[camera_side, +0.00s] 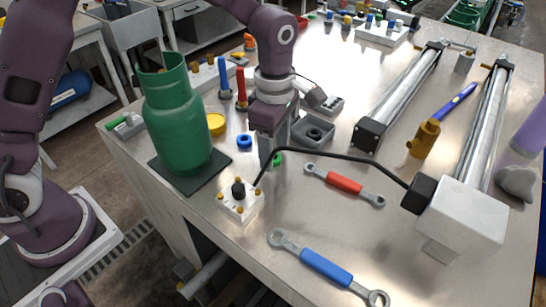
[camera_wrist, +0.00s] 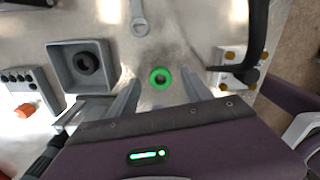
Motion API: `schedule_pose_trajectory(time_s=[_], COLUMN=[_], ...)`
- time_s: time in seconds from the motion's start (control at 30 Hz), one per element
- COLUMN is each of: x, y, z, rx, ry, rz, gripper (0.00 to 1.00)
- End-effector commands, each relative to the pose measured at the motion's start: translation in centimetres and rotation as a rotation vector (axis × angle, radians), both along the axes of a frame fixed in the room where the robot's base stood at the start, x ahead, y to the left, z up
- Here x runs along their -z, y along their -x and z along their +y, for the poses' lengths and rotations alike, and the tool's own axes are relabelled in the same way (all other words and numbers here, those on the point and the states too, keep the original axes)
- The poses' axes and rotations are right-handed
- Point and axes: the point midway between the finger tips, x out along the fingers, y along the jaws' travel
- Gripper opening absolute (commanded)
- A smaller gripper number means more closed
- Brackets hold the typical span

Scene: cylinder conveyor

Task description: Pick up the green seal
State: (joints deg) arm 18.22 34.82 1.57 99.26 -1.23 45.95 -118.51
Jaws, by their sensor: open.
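The green seal (camera_wrist: 160,77) is a small bright green ring lying flat on the metal table. In the side view the green seal (camera_side: 277,159) shows only partly, behind my gripper. My gripper (camera_side: 267,155) points down just above the table at the seal. In the wrist view my gripper (camera_wrist: 160,95) has its two fingers apart, one on each side of the seal, with the ring slightly ahead of the middle between them. I cannot tell how far the fingertips are above the table. Nothing is held.
A grey square tray (camera_side: 312,131) stands close to my gripper, with a blue ring (camera_side: 244,141) on the other side. A white block with a black knob (camera_side: 240,199) and a black cable (camera_side: 335,154) are near.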

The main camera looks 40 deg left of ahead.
Motion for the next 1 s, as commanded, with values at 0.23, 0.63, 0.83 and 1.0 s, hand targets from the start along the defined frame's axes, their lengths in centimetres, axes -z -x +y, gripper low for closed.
schedule_pose_trajectory(time_s=[0.23, 0.63, 0.83, 1.0], x=[1.1, 1.1, 0.9, -2.4], y=[0.0, 0.0, 0.0, -0.1], z=[0.0, 0.0, 0.0, -0.1], rx=[-0.001, 0.0, 0.0, 0.0], ry=[0.0, 0.0, 0.001, 0.003], rz=[0.0, 0.0, -0.001, -0.007], gripper=[0.57, 0.0, 0.0, 0.0])
